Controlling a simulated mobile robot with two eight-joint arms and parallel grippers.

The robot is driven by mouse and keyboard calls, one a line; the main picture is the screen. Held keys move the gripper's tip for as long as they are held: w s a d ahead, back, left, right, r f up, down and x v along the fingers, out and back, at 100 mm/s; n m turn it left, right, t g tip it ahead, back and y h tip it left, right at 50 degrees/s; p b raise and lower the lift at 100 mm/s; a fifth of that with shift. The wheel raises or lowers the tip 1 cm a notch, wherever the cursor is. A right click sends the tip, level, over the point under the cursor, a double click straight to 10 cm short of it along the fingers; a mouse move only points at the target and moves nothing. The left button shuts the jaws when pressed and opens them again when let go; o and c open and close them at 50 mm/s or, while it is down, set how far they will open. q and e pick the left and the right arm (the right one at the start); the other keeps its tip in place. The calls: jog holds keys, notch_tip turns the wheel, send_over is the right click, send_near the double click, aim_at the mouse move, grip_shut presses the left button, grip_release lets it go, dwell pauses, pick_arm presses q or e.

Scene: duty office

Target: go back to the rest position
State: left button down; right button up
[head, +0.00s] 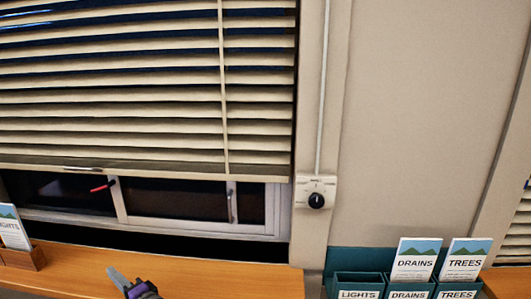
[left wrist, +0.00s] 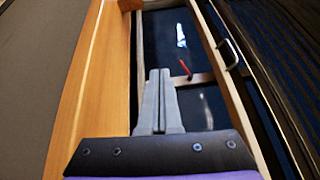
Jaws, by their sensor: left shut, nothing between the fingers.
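My left gripper (head: 122,280) shows at the bottom of the head view, over the wooden ledge below the window. Its grey fingers are shut with nothing between them. In the left wrist view the two fingers of the left gripper (left wrist: 158,74) lie side by side, with the wooden ledge to their left and the dark window behind them. My right gripper is in neither view.
The wooden ledge (head: 220,275) is bare around my left gripper. A leaflet holder (head: 22,258) stands at its left end. Teal racks (head: 357,280) with leaflets stand at lower right. Blinds (head: 110,90) hang above the window (head: 170,200); a dial box (head: 316,193) is on the wall.

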pick_arm(q)
jog(key=s+d+f+n+g+h, duration=0.25)
jog(key=s+d+f+h, duration=0.25)
jog(key=s+f, duration=0.3)
jog(key=s+d+f+n+g+h, duration=0.25)
jog(key=s+d+f+h, duration=0.3)
jog(key=s, duration=0.45)
jog(key=s+d+f+n+h+p, duration=0.1)
jog(key=s+d+f+n+h, duration=0.1)
jog(key=d, duration=0.6)
jog(key=s+f+h, duration=0.1)
jog(key=s+h, duration=0.1)
jog(key=s, duration=0.1)
jog(key=shift+s+h, duration=0.25)
jog(key=shift+h, duration=0.1)
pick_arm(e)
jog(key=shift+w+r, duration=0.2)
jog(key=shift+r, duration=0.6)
